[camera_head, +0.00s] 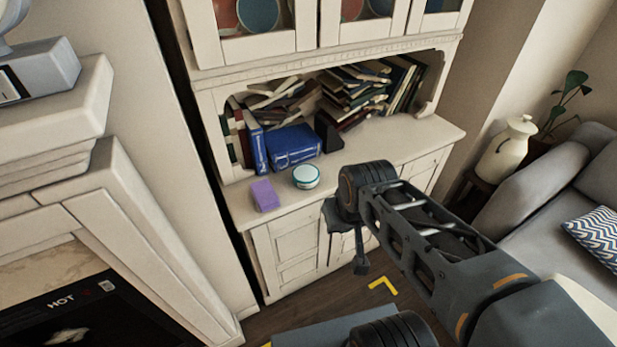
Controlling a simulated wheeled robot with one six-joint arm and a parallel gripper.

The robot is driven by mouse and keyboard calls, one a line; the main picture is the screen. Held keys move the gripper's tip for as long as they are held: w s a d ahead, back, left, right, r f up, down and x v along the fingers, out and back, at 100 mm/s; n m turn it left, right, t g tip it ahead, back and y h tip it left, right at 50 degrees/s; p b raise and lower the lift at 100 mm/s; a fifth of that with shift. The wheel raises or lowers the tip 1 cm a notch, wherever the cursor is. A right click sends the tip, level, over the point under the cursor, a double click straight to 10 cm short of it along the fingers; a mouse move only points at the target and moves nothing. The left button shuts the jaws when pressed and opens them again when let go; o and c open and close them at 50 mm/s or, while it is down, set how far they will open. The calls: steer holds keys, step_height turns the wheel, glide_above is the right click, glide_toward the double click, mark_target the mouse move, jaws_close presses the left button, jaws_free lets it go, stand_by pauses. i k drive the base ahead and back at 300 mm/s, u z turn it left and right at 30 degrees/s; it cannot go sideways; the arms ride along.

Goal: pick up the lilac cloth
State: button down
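The lilac cloth (264,194) looks like a small purple block, lying near the front edge of the cabinet's counter, towards its left end. Nothing covers it. My arm reaches in from the lower right. Its end, with my gripper (360,264), hangs in front of the cabinet, to the right of the cloth and lower in the picture. The gripper is apart from the cloth. The arm partly hides it, and I cannot tell whether its fingers are open or shut.
A round white and teal tin (306,177) stands just right of the cloth. Blue books (293,146) and piled books (352,92) fill the shelf behind. The counter (405,137) is clear further right. A grey sofa (540,195) stands at right, a fireplace (75,225) at left.

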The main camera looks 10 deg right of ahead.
mark_target(265, 197)
steer(key=u, duration=0.4)
steer(key=k, duration=0.5)
steer(key=u, duration=1.1)
steer(key=i, duration=1.05)
steer(key=z, duration=0.75)
